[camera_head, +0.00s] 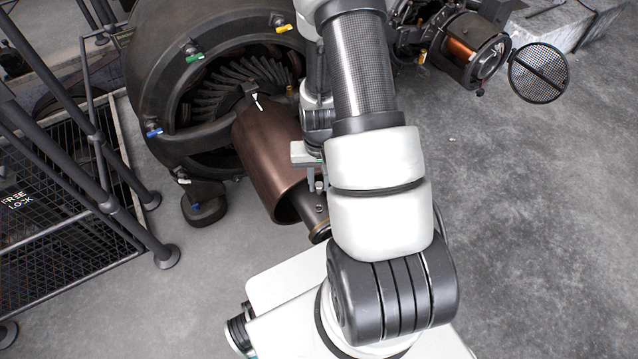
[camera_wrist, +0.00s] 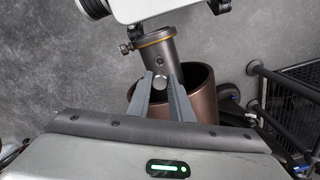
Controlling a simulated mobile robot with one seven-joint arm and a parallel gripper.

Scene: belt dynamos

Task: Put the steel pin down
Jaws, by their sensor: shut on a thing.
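My gripper (camera_wrist: 160,80) shows in the wrist view with its two grey fingers closing on the steel pin (camera_wrist: 161,84), a small bright piece between the fingertips. Only a short part of the pin shows. In the head view my gripper (camera_head: 318,186) is beside the right side of the copper-brown drum, mostly behind my arm. In the wrist view the fingertips overlap the drum's open mouth and a grey metal shaft. I cannot tell whether the pin touches either.
The copper-brown drum (camera_head: 268,155) juts from a large dark dynamo (camera_head: 150,70) with coloured tabs. The grey shaft (camera_wrist: 160,55) has a brass ring. Dark railings (camera_head: 95,140) and a grating stand at the left. A round mesh disc (camera_head: 538,73) is upper right. Concrete floor on the right is clear.

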